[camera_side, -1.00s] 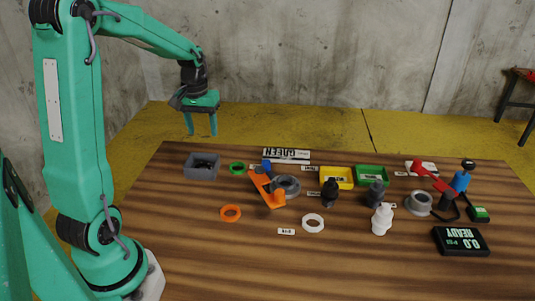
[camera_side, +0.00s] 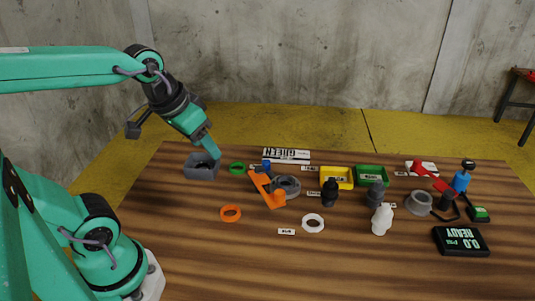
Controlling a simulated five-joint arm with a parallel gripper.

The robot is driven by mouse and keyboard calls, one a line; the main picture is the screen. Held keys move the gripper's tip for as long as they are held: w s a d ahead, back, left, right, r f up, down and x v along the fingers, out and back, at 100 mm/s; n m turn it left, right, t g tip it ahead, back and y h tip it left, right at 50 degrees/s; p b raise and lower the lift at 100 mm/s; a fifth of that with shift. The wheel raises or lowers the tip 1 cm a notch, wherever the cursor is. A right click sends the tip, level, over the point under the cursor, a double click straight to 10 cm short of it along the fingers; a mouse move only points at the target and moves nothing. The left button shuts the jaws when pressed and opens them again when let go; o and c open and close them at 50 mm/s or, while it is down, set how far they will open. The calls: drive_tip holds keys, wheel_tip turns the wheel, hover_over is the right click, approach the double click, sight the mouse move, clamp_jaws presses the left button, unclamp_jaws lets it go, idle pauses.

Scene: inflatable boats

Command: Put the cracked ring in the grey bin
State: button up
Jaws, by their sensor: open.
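Three loose rings lie on the wooden table: a green ring (camera_side: 237,168), an orange ring (camera_side: 230,213) and a white ring (camera_side: 312,223). I cannot make out a crack on any of them at this size. The grey bin (camera_side: 190,171) stands at the table's far left, left of the green ring. My gripper (camera_side: 214,153) is open, tilted down to the right, with its fingertips over or just behind the bin. I see no ring between the fingers. The gripper partly covers the bin's inside.
An orange lever tool (camera_side: 266,189) stands beside a grey round part (camera_side: 288,186). Yellow (camera_side: 338,176) and green (camera_side: 370,175) trays, dark fittings, a white bottle (camera_side: 382,220), a blue-and-red pump (camera_side: 461,181) and a black readout box (camera_side: 460,241) fill the right. The front left table is clear.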

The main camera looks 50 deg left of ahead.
drive_tip(key=shift+s+d+f+m+t, duration=0.1)
drive_tip(key=shift+s+d+m+t, duration=0.3)
drive_tip(key=shift+s+d, duration=0.65)
